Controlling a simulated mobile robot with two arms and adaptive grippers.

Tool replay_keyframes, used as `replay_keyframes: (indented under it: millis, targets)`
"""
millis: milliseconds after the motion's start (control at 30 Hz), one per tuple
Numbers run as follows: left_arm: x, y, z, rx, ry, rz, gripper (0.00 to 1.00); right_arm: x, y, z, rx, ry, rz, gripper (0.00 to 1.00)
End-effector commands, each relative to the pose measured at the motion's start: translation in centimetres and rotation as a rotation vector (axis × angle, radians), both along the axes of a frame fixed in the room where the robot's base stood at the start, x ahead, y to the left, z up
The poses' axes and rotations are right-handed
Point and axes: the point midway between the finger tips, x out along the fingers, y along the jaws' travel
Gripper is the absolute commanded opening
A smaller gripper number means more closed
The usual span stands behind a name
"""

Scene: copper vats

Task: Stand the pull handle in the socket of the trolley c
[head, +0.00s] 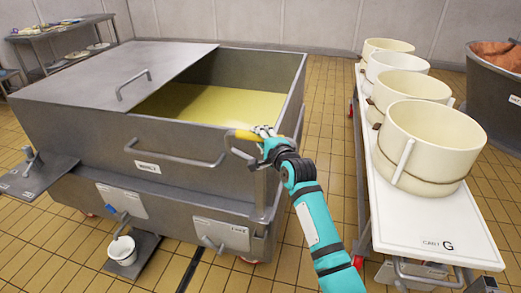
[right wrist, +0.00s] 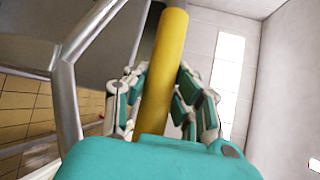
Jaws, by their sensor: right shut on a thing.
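The pull handle shows as a yellow rod (head: 246,135) at the front right corner of the steel vat. My right gripper (head: 266,133) is shut on it. In the right wrist view the rod (right wrist: 165,62) stands between the fingers of the gripper (right wrist: 161,95) and runs up past them. Its lower end is hidden behind the teal gripper body. A white-topped trolley (head: 437,225) stands at the right; its label seems to read "CART G". I cannot make out a socket or a letter C on it. My left gripper is not in view.
The steel vat (head: 190,185) holds yellow liquid (head: 215,105) under a half lid. Its bar handle (head: 174,155) sticks out in front. Several cream tubs (head: 425,145) stand on the trolley. A small white bucket (head: 122,251) is at lower left. Tiled floor (head: 325,130) lies clear between vat and trolley.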

Motion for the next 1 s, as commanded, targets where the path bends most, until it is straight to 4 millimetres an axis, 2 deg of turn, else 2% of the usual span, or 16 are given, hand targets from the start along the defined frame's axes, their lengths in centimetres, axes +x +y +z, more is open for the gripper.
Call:
replay_keyframes:
  millis: [33, 100, 400, 633, 1000]
  targets:
    - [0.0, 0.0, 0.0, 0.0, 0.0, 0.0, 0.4, 0.1, 0.0, 1.6, 0.004, -0.016, -0.001, 0.0]
    - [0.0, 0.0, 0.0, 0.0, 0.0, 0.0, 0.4, 0.1, 0.0, 2.7, 0.005, -0.017, 0.0, 0.0]
    - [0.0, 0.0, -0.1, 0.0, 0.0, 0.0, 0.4, 0.1, 0.0, 6.4, 0.004, -0.013, -0.001, 0.0]
    - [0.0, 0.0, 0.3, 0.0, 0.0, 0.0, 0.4, 0.0, 0.0, 7.8, 0.003, -0.012, 0.0, 0.0]
    - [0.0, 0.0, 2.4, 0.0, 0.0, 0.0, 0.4, 0.0, 0.0, 9.6, 0.004, -0.012, 0.0, 0.0]
